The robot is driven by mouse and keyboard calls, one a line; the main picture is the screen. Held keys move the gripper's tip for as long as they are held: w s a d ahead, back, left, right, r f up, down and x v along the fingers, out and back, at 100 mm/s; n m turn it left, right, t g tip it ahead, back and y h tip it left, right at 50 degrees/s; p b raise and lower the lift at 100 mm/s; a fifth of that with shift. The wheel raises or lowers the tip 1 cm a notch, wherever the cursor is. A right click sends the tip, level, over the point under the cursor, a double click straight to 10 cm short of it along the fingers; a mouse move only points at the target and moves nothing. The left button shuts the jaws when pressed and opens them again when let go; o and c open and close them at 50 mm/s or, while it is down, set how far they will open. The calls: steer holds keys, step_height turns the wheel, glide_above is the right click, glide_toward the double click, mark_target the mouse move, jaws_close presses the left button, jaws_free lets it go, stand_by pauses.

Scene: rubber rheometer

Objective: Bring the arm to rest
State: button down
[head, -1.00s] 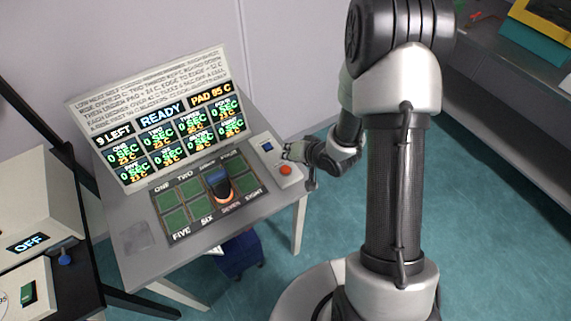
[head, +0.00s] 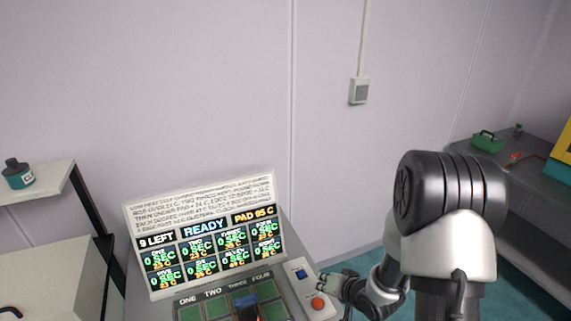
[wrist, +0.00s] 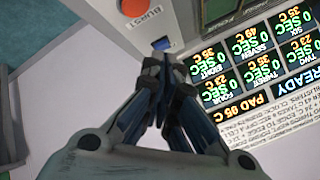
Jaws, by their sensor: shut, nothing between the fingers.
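My gripper (head: 336,286) is at the right end of the small table, beside the white button box (head: 308,287). In the wrist view my gripper (wrist: 168,66) has its fingertips together with nothing between them. The fingertips are close to the box's blue switch (wrist: 161,44) and red-orange button (wrist: 134,7); I cannot tell whether they touch the box. My arm (head: 448,240) stands bent at the right of the head view.
The display board (head: 206,236) reads READY, 9 LEFT and PAD 85 C. In front of it is a panel of green pads (head: 217,304) with a dark object (head: 247,304) on it. A bench (head: 528,176) stands at the right, shelves (head: 40,190) at the left.

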steer(key=s+d+r+n+g+h, duration=0.1)
steer(key=s+d+r+h, duration=0.25)
steer(key=r, duration=0.65)
steer(key=s+d+r+n+h, duration=0.15)
steer(key=s+r, duration=0.25)
steer(key=r, duration=0.6)
steer(key=s+a+r+g, duration=0.1)
steer(key=s+a+r, duration=0.1)
steer(key=s, duration=0.4)
steer(key=s+a+r+n+g+y, duration=0.1)
steer(key=s+a+r, duration=0.1)
steer(key=s, duration=0.5)
steer(key=s+a+r, duration=0.2)
steer(key=s+r, duration=0.1)
steer(key=s, duration=0.4)
steer(key=shift+s+r+n+g, duration=0.25)
steer(key=shift+n+g, duration=0.1)
steer(key=shift+g, duration=0.05)
